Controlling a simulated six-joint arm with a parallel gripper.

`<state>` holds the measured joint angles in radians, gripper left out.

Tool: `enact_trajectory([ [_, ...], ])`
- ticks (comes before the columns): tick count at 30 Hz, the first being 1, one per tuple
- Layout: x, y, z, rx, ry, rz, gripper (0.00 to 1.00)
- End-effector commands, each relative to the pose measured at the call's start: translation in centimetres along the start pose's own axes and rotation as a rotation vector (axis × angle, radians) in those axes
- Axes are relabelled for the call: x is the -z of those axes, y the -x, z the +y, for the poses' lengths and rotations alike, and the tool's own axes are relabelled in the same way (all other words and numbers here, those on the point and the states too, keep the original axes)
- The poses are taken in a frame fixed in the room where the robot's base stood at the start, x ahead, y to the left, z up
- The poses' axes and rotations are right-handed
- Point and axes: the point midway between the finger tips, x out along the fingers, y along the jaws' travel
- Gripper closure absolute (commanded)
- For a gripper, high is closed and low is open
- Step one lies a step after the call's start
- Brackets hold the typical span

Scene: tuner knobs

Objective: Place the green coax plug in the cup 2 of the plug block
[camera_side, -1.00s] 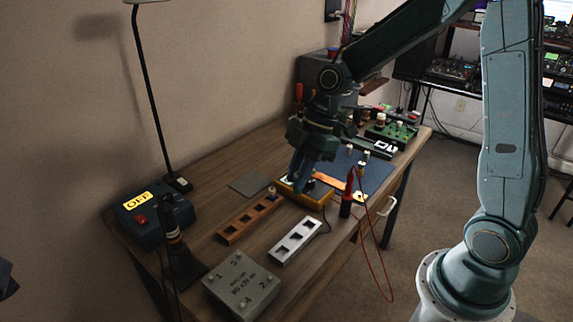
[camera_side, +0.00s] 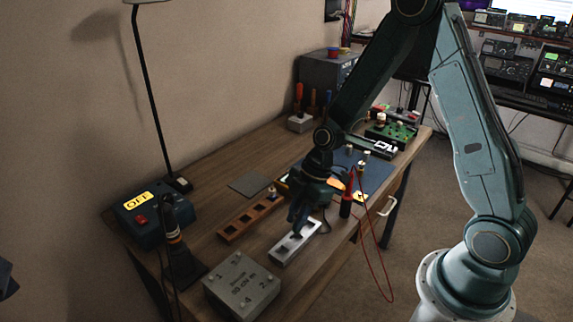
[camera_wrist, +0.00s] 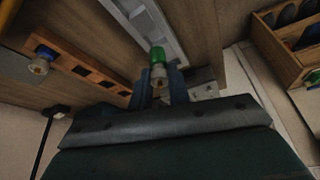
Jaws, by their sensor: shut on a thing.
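A green plug (camera_wrist: 158,57) with a pale metallic end sits between the fingers of my gripper (camera_wrist: 159,85) in the wrist view. In the side view my gripper (camera_side: 297,228) points down over the silver block (camera_side: 287,250), and the plug cannot be made out there. No label reading plug block is legible.
An orange-brown block (camera_side: 236,229) with square openings lies left of the silver one; a pale-ended plug (camera_wrist: 38,66) stands at its end. A red probe (camera_side: 347,194) with a loose cable stands to the right. A blue OFF box (camera_side: 135,224) is at the left.

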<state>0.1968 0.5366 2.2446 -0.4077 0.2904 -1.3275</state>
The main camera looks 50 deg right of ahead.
Motion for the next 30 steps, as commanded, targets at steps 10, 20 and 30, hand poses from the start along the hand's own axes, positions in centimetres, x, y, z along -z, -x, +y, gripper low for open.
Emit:
enact_trajectory([
  [10, -0.9, -2.2, -0.1, 0.003, -0.002, -0.001, 1.00],
  [20, -1.5, -3.5, 0.0, -0.001, 0.000, -0.001, 1.00],
  [30, -1.6, -3.8, 0.0, 0.000, -0.001, 0.000, 1.00],
])
